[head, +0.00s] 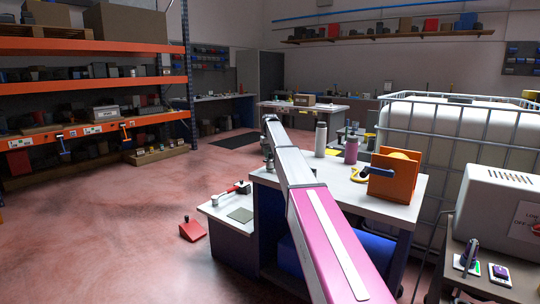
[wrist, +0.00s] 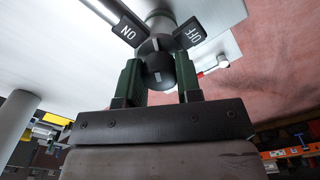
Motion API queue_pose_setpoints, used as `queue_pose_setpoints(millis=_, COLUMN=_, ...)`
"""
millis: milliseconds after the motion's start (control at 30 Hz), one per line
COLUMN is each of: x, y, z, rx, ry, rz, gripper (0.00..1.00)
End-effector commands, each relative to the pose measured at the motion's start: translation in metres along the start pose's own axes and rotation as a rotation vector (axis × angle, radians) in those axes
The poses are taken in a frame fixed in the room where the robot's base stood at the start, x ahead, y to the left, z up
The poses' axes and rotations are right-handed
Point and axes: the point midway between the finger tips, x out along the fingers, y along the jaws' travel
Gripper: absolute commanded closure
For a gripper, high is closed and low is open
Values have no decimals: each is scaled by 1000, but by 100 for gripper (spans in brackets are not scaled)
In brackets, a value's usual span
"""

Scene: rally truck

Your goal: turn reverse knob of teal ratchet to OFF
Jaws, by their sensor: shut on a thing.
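My gripper (wrist: 158,78) has its two dark green fingers on either side of a black reverse knob (wrist: 156,60), shut on it. The knob carries pale marks, one lying between the two labels. A dark ON plate (wrist: 128,32) is at the knob's upper left and a dark OFF plate (wrist: 191,34) at its upper right; the lettering is tilted or upside down. A greyish round body shows behind the knob; most of the ratchet is hidden and its teal colour is not clear. In the head view my arm covers most of the ratchet area.
A red-handled tool (head: 235,188) lies on the lower bench. A red wedge (head: 192,230) sits on the floor. The floor at left is open.

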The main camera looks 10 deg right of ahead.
Motion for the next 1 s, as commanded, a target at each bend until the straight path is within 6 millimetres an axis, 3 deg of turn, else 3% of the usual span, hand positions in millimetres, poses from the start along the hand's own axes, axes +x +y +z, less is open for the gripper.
queue_pose_setpoints(millis=1000, x=0, y=0, z=0, rx=889, ry=1, rz=-2, gripper=92)
